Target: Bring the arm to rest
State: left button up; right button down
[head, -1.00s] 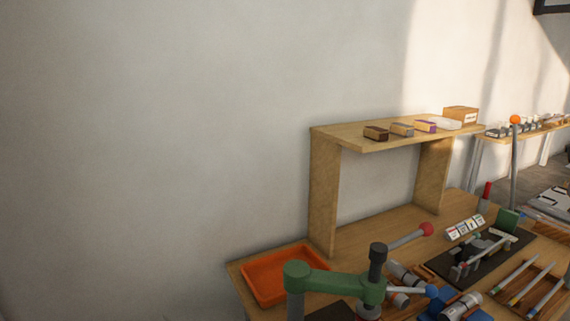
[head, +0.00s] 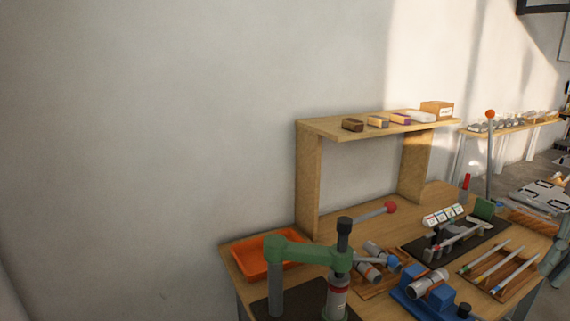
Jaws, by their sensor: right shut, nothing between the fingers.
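My right gripper (head: 552,262) shows only in part at the right edge of the head view, beside the right end of the workbench (head: 395,214). It is shut and holds nothing. Most of my right arm is cut off by the frame edge. My left gripper is not in view.
On the bench stand a green press (head: 305,250), an orange tray (head: 268,254), a blue fixture (head: 425,285), a dark-based jig (head: 455,238) and a wooden tray of pencil-like tools (head: 498,270). A wooden shelf (head: 330,128) holds small boxes. The wall side at left is clear.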

jog(key=w+d+f+m+t+y, duration=0.5)
jog(key=w+d+f+m+t, duration=0.55)
jog(key=w+d+f, duration=0.5)
jog(key=s+d+f+m+t+h, duration=0.1)
jog(key=s+d+f+m+h, duration=0.15)
jog(key=f, duration=0.85)
jog(key=s+d+f+m+h, duration=0.2)
jog(key=s+f+m+h, duration=0.15)
jog(key=f, duration=0.65)
jog(key=s+d+f+m+t+h, duration=0.15)
jog(key=f+m, duration=0.25)
jog(key=f, duration=0.7)
jog(key=s+a+f+m+g+h, duration=0.1)
jog(key=s+a+f+m+g, duration=0.3)
jog(key=s+f, duration=0.65)
jog(key=s+a+f+m+g+h, duration=0.15)
jog(key=s+a+f, duration=0.5)
jog(key=f, duration=0.75)
jog(key=s+a+f+g+y, duration=0.1)
jog(key=s+a+f+g, duration=0.3)
jog(key=s+a, duration=0.8)
jog(key=s+a+f+g+y, duration=0.1)
jog(key=s+a+f+g, duration=0.2)
jog(key=s+a+f, duration=0.6)
jog(key=s+a, duration=0.2)
jog(key=a, duration=0.1)
jog(key=shift+s+a+m+g, duration=0.15)
jog(key=shift+s+m+g, duration=0.2)
jog(key=shift+m, duration=0.05)
